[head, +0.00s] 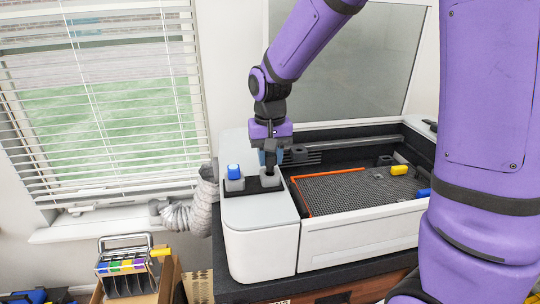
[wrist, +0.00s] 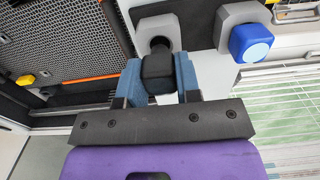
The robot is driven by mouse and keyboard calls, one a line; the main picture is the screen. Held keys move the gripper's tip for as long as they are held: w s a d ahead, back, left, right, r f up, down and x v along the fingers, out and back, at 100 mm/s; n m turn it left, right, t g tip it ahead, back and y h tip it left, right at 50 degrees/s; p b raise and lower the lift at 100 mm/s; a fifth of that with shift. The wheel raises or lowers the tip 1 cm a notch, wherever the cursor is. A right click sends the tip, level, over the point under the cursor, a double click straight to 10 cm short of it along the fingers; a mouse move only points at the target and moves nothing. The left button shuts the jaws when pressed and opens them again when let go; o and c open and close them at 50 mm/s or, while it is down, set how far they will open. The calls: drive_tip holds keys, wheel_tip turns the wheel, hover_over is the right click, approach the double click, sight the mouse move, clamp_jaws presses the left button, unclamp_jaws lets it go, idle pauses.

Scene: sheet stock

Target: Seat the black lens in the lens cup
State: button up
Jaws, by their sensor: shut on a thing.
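My gripper (head: 269,160) is above the left end of the white machine, pointing down. In the wrist view its blue fingers (wrist: 158,75) are shut on the black lens (wrist: 158,72), a dark block with a narrower end. The lens points at a grey cup (wrist: 152,24) with a dark round opening. This grey cup (head: 270,180) shows right under the fingers in the head view. The lens end is at or just over the opening; I cannot tell whether it is inside. In the head view the fingers mostly hide the lens.
A blue lens (head: 234,171) sits in a second grey cup (head: 235,184), just left of my gripper on the same dark holder. Right of it is the machine's open bed with a honeycomb grid (head: 345,190), an orange strip and a yellow piece (head: 399,170).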

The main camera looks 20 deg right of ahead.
drive_tip(key=shift+f, duration=0.9)
drive_tip(key=shift+f, duration=0.15)
drive_tip(key=shift+f, duration=0.25)
idle(0.4)
drive_tip(key=o, duration=1.6)
drive_tip(key=shift+c, duration=0.2)
drive_tip(key=shift+r, duration=4.45)
